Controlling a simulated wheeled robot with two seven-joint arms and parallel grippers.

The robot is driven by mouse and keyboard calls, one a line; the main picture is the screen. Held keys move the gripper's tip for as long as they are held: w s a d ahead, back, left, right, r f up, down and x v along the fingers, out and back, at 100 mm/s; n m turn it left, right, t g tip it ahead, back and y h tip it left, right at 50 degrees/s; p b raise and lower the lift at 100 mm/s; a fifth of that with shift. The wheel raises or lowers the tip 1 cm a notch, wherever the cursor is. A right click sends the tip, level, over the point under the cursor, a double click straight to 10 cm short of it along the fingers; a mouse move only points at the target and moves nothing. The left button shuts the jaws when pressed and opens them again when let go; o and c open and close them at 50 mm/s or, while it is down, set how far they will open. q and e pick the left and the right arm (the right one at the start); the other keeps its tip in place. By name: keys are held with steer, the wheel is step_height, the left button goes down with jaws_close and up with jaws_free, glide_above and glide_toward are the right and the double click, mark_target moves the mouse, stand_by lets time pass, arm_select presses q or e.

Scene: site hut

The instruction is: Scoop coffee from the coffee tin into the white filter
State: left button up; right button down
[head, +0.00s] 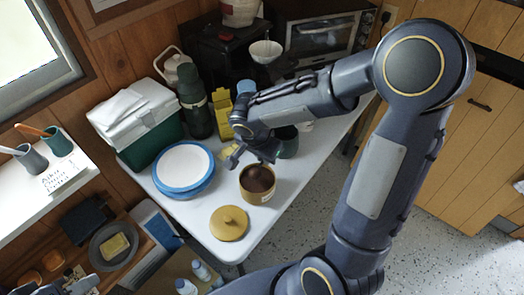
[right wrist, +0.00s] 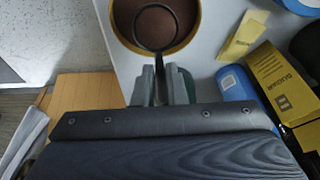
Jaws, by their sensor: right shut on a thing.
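The coffee tin (head: 270,196) stands open on the white table, with brown coffee inside. Its gold lid (head: 229,224) lies on the table in front of it. My right gripper (head: 237,158) is beside the tin's upper left. In the right wrist view my right gripper (right wrist: 160,90) is shut on the handle of a dark scoop (right wrist: 139,28), whose round head shows over the tin (right wrist: 186,42). Whether the scoop touches the coffee is unclear. The white filter (head: 265,50) appears as a white cone at the back. My left gripper (head: 76,284) is at the bottom left, its fingers unclear.
Blue-rimmed plates (head: 184,168), a green-white cooler (head: 135,118) and a green flask (head: 193,100) stand left of the tin. A yellow box (head: 224,112) is behind my right forearm. A toaster oven (head: 325,38) stands at the back right. The table's front edge is near the lid.

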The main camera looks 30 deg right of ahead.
steer(key=shift+w+d+r+g+y+p, duration=0.1)
steer(key=shift+d+r+g+y+p, duration=0.2)
steer(key=shift+p, duration=0.8)
steer(key=shift+w+d+r+y+p, duration=0.1)
steer(key=shift+r+y+p, duration=0.25)
steer(key=shift+p, duration=0.7)
steer(key=shift+f, duration=0.15)
